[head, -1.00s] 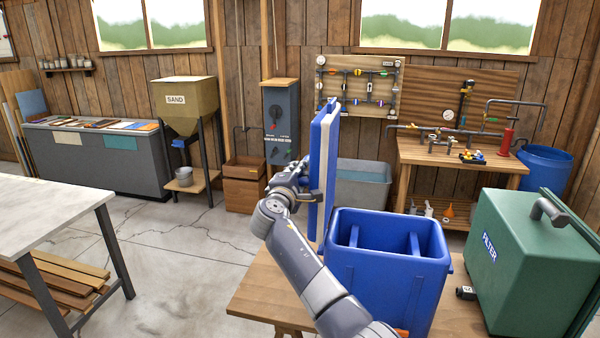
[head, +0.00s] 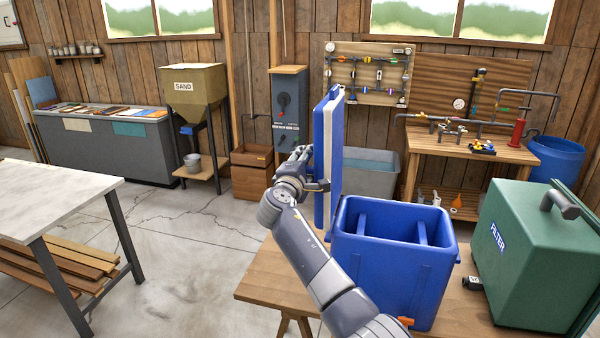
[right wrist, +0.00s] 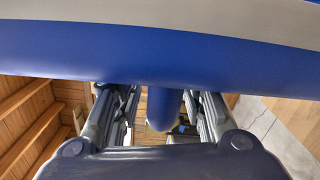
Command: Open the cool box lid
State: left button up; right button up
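The blue cool box (head: 393,278) stands open on a wooden bench, its inside showing. Its blue lid (head: 321,140) with a pale inner panel (head: 331,165) stands about upright at the box's left side. My right gripper (head: 318,184) is at the outer left face of the lid. In the right wrist view the lid (right wrist: 130,55) spans the top of the picture. My right fingers (right wrist: 160,105) are spread there, with a blue protruding part (right wrist: 164,108) between them and gaps on both sides. My left gripper is not in view.
A green filter case (head: 535,255) stands to the right of the box on the bench (head: 265,285). A grey tub (head: 370,172) and a pipework table (head: 470,150) are behind. A white-topped table (head: 55,200) is at left, with open floor between.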

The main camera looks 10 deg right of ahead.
jog(key=v, duration=1.1)
